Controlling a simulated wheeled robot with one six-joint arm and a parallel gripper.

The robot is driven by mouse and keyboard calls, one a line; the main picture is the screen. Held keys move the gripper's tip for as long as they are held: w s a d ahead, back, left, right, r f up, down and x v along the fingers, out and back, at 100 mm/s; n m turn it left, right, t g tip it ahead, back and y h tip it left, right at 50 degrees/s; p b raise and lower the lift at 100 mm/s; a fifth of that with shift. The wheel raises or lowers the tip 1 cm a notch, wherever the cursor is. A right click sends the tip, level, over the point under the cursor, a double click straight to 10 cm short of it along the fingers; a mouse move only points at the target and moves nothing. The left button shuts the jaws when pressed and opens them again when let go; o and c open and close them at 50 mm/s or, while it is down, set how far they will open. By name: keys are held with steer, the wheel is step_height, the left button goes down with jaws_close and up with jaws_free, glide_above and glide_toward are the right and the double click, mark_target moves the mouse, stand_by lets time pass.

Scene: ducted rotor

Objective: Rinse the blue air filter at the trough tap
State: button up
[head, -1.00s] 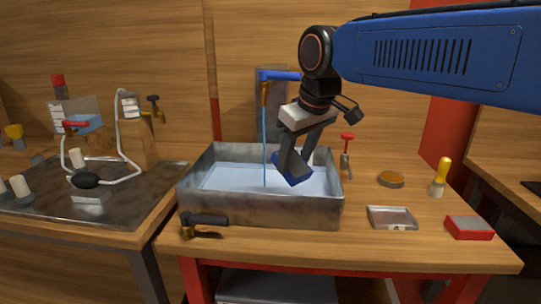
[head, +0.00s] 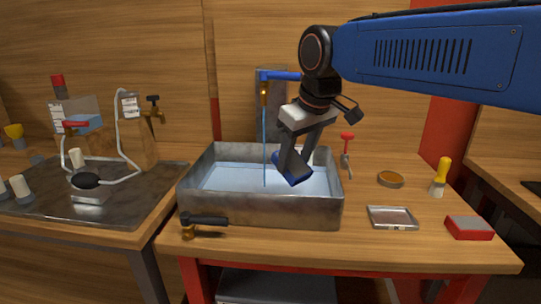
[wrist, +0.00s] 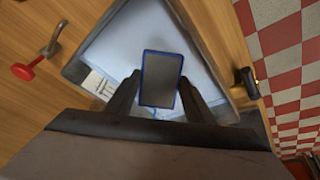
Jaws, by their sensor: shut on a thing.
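My gripper (head: 294,160) is inside the metal trough (head: 262,209), low over its pale blue floor. It is shut on the blue air filter (head: 291,180), which hangs tilted and is partly hidden by the fingers. In the wrist view the filter (wrist: 161,79) is a grey panel with a blue rim between the two fingers. The tap (head: 265,92) has a blue pipe and brass spout at the trough's back. A thin blue stream of water (head: 265,150) falls from it, to the left of the filter. The stream and the filter look apart in the head view.
A black-handled brass valve (head: 203,222) lies before the trough. To the right are a red-handled tool (head: 347,150), a round amber dish (head: 390,179), a yellow-handled brush (head: 441,176), a shallow metal tray (head: 392,218) and a red block (head: 469,228). A second bench (head: 60,204) stands left.

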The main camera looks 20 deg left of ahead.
steer(key=s+d+r, duration=0.3)
steer(key=r, duration=0.1)
steer(key=shift+s+d, duration=0.15)
steer(key=shift+d, duration=0.25)
stand_by(0.9)
